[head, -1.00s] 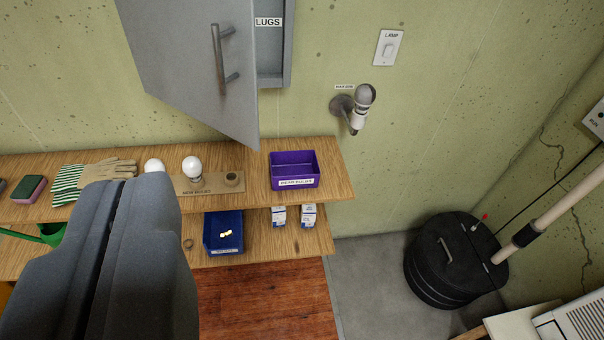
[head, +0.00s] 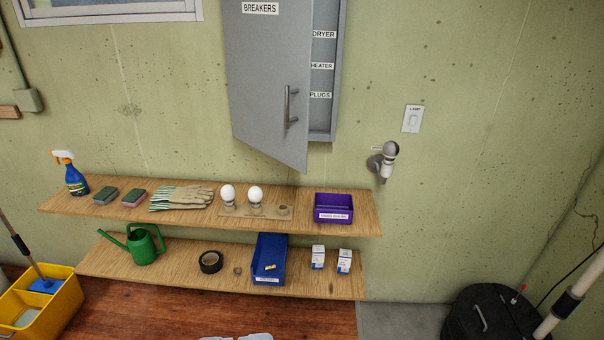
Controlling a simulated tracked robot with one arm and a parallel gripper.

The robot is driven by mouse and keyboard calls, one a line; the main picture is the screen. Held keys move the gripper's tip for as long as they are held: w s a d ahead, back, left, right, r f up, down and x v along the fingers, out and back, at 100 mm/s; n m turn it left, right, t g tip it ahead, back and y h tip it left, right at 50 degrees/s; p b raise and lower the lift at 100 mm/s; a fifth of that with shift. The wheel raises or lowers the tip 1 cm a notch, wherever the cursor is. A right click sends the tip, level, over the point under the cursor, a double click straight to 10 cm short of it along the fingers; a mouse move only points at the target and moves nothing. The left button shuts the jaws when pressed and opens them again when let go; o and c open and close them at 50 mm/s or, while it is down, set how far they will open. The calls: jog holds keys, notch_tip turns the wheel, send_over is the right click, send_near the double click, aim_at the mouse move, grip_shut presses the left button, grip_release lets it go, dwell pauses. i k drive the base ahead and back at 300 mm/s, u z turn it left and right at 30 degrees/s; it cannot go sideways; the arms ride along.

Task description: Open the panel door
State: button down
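The grey panel door (head: 265,85), labelled BREAKERS, is on the wall cabinet above the shelves. It stands ajar, its right edge swung out from the cabinet (head: 343,75). A strip of the inside shows on the right, with the labels DRYER, HEATER and PLUGS. A vertical bar handle (head: 288,106) is near the door's lower right edge. The cabinet's top is cut off by the picture edge.
Below the door, an upper wooden shelf (head: 110,208) holds a spray bottle (head: 74,175), gloves (head: 185,197), bulbs and a purple bin (head: 333,208). A lower shelf (head: 190,275) holds a watering can, tape and a blue bin. A wall lamp (head: 387,160) is right of the cabinet.

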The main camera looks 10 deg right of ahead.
aim_at(268, 43)
jog(key=z, duration=0.55)
jog(key=i, duration=0.85)
jog(key=z, duration=0.3)
jog(key=i, duration=1.35)
jog(key=u, duration=0.55)
